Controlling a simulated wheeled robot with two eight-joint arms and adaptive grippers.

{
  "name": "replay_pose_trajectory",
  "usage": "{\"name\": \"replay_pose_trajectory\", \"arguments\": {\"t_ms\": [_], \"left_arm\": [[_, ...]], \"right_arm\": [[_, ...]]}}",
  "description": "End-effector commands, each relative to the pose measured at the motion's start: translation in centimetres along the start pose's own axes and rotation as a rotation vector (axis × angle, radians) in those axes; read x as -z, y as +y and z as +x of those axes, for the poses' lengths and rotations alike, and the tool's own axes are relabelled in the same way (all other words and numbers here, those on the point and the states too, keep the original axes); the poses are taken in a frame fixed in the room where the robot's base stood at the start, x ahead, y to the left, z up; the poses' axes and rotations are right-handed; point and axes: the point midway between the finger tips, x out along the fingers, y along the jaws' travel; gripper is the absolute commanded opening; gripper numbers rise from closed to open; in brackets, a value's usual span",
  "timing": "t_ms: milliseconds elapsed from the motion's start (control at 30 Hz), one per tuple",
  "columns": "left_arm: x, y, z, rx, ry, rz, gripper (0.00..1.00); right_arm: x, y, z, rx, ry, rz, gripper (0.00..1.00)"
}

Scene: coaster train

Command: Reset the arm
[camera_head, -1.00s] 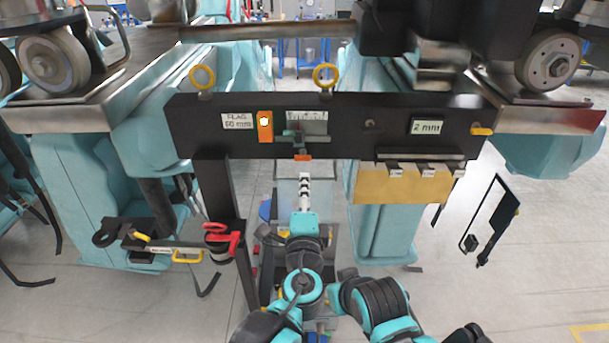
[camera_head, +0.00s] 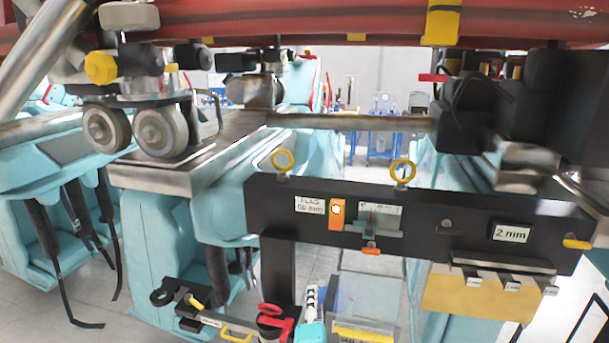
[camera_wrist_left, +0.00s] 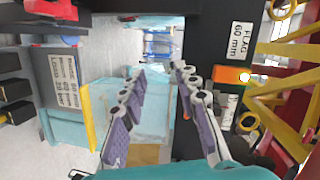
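My left gripper (camera_head: 312,298) shows at the bottom of the head view, in front of the black gauge beam. Only its teal body and black-and-white fingers show, seen edge-on. In the left wrist view the two purple-padded fingers (camera_wrist_left: 159,72) stand apart with nothing between them. The rest of the left arm is below the head picture. My right gripper is in neither current view.
The black beam (camera_head: 277,225) carries an orange block (camera_head: 337,212), yellow rings and a 2 mm label (camera_head: 510,233). A tool holder with red-handled tool (camera_head: 272,322) stands left of the gripper. Train wheels (camera_head: 160,130) are at upper left. A yellow-edged panel (camera_wrist_left: 92,118) is left of the fingers.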

Motion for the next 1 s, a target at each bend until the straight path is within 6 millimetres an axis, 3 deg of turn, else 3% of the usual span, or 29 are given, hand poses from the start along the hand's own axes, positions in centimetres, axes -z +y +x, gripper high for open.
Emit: {"name": "replay_pose_trajectory", "arguments": {"t_ms": [33, 200, 333, 400, 500, 600, 1000], "left_arm": [[-4.5, 1.4, 0.1, -0.042, -0.085, -0.091, 0.31], [-17.0, 6.7, -2.9, -0.208, -0.362, -0.478, 0.31], [-23.3, 12.3, -7.3, -0.326, -0.548, -0.823, 0.31], [-24.8, 14.8, -9.4, -0.375, -0.613, -0.986, 0.31], [-25.5, 17.1, -11.6, -0.425, -0.667, -1.162, 0.31], [-25.4, 18.3, -12.8, -0.454, -0.689, -1.267, 0.31], [-25.2, 18.6, -13.2, -0.468, -0.694, -1.308, 0.31]], "right_arm": [[-0.8, 0.0, 1.1, 0.0, 0.0, 0.0, 0.38], [-2.3, 0.0, 3.2, 0.0, 0.0, 0.0, 0.38], [-3.5, 0.0, 4.8, 0.0, 0.0, 0.0, 0.38], [-3.9, 0.0, 5.4, 0.0, 0.0, 0.0, 0.38], [-4.3, 0.0, 6.0, 0.0, 0.0, 0.0, 0.38], [-4.5, 0.0, 6.3, 0.0, 0.0, 0.0, 0.38], [-4.5, 0.0, 6.3, 0.0, 0.0, 0.0, 0.38]]}}
